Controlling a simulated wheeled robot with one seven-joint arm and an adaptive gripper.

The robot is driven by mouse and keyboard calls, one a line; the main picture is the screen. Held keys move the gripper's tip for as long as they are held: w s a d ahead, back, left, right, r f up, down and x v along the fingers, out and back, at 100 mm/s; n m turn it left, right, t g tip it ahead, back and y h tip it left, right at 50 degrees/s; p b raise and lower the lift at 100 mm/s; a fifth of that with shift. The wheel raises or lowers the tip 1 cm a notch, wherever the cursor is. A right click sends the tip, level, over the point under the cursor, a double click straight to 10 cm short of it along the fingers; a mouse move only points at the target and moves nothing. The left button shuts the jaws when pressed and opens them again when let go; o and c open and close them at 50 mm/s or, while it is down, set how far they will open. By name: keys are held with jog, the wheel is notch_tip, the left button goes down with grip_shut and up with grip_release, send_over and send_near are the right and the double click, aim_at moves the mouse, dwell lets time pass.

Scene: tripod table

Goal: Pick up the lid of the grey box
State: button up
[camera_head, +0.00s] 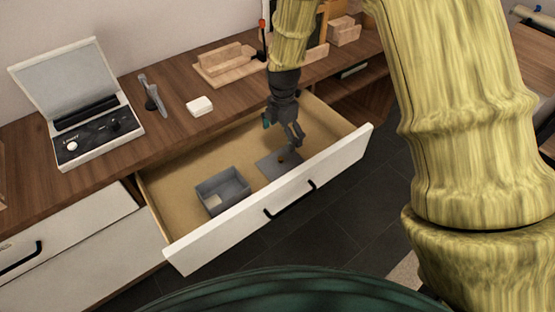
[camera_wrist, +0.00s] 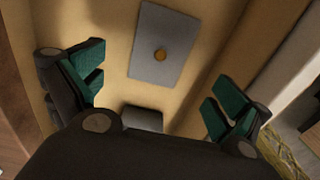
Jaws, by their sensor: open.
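The grey lid (camera_head: 270,167) lies flat on the floor of the open drawer, with a small brown knob (camera_head: 281,160) on it. In the wrist view the lid (camera_wrist: 150,62) is ahead of the fingers, with its knob (camera_wrist: 160,54) near its middle. The grey box (camera_head: 222,188) stands open beside the lid, to its left in the head view, with a small pale item inside. My gripper (camera_head: 296,136) is over the drawer, just above and behind the lid. In the wrist view its green-padded fingers (camera_wrist: 157,92) are spread wide with nothing between them.
The drawer's white front (camera_head: 232,223) and side walls enclose the lid and box. On the wooden counter (camera_head: 165,132) are an open case (camera_head: 85,120), a white block (camera_head: 199,106) and wooden pieces (camera_head: 228,66). Bare drawer floor lies around the lid.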

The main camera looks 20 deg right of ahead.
send_over(282, 158)
jog(key=f, duration=0.4)
jog(key=shift+w+f, duration=0.3)
jog(key=shift+f, duration=0.05)
jog(key=shift+s+f, duration=0.2)
jog(key=shift+f, duration=2.7)
jog(key=shift+c, duration=0.4)
jog(key=shift+s, duration=0.1)
grip_shut()
